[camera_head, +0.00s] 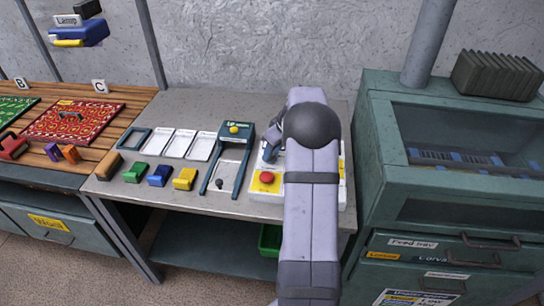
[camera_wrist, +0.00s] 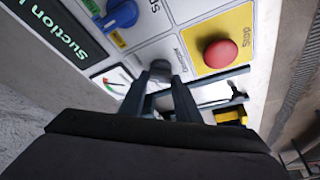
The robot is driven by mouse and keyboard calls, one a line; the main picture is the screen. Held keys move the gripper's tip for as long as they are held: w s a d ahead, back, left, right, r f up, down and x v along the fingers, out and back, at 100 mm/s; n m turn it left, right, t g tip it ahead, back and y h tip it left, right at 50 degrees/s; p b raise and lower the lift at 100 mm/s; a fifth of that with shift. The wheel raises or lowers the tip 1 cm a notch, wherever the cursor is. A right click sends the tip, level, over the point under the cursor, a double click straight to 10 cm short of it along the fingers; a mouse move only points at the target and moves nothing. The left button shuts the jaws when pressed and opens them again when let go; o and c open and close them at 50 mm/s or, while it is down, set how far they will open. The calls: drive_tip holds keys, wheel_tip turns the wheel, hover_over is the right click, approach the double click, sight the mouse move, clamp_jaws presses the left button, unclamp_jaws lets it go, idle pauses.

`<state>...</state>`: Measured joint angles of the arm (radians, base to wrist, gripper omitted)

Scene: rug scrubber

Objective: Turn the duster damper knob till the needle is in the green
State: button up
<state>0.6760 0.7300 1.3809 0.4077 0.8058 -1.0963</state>
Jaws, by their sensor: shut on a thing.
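In the wrist view my gripper (camera_wrist: 160,85) is shut on a small dark grey knob (camera_wrist: 160,67) on a white control panel (camera_wrist: 190,25). A finger stands on each side of the knob, and its lower part is hidden. A small label beside it is too small to read surely. A gauge (camera_wrist: 117,80) with a white face sits just left of the fingers. Coloured marks show on it, but the needle's exact place is too small to tell. In the head view my arm covers the knob and much of the panel (camera_head: 256,196).
A red stop button (camera_wrist: 220,54) on a yellow plate is right of the knob. A blue knob (camera_wrist: 121,15) is up left, and a dark lever (camera_wrist: 237,92) is at right. In the head view a teal frame (camera_head: 236,133) stands left of the panel and a green cabinet (camera_head: 375,150) right.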

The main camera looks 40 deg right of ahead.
drive_tip(key=shift+d+n+y+b, duration=0.1)
drive_tip(key=shift+n+y+b, duration=0.45)
drive_tip(key=shift+n, duration=0.65)
drive_tip(key=shift+w+n+g+y, duration=0.1)
drive_tip(key=shift+n+g+y, duration=0.35)
drive_tip(key=shift+n, duration=1.15)
drive_tip(key=o, duration=1)
drive_tip(key=shift+o, duration=0.2)
drive_tip(key=b+v, duration=0.1)
drive_tip(key=v, duration=0.6)
drive_tip(key=shift+r, duration=0.2)
